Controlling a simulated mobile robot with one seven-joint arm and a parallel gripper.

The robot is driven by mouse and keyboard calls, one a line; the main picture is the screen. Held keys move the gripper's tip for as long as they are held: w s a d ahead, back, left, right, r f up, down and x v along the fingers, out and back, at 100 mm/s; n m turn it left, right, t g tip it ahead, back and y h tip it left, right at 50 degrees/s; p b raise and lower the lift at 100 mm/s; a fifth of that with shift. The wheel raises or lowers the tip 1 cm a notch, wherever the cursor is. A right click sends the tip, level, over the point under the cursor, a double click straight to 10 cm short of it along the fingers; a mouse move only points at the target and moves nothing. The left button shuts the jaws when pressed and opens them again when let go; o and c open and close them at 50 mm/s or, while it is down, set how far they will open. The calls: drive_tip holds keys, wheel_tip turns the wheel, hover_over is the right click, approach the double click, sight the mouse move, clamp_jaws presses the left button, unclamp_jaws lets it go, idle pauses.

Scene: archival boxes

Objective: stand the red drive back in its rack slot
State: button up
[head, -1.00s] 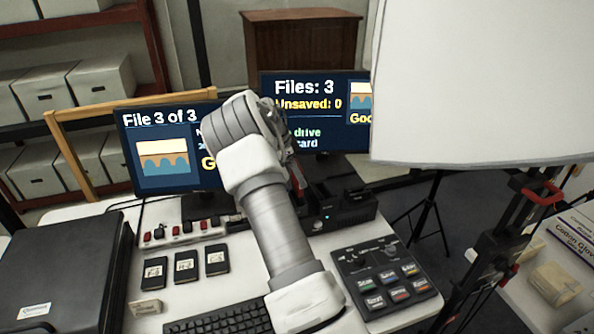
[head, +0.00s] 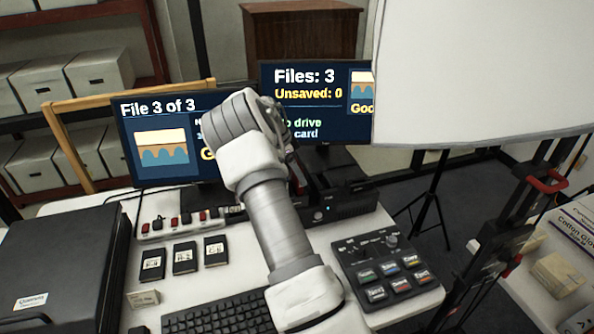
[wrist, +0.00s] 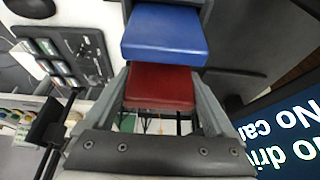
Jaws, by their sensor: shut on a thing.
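My gripper (wrist: 160,100) is shut on the red drive (wrist: 160,85), one finger on each side of it in the wrist view. A blue drive (wrist: 165,35) stands just beyond the red one there, with dark grey structure around it. I cannot tell whether the red drive touches it or sits in a slot. In the head view my arm and wrist cover most of the gripper, the drive and the rack. A black unit with a small blue light (head: 345,203) shows to the right of my arm.
Two monitors (head: 165,150) (head: 318,110) stand at the back; the right one partly reads "No drive", "No card". A keyboard (head: 215,315), several black cards, a button panel (head: 385,270) and a black case (head: 60,265) crowd the desk. A large white panel (head: 480,75) stands at right.

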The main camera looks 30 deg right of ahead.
drive_tip(key=shift+f+b, duration=0.6)
drive_tip(key=shift+f, duration=0.35)
drive_tip(key=o, duration=1.4)
drive_tip(key=v, duration=1.7)
drive_tip(key=shift+r+p, duration=0.2)
drive_tip(key=shift+p, duration=0.25)
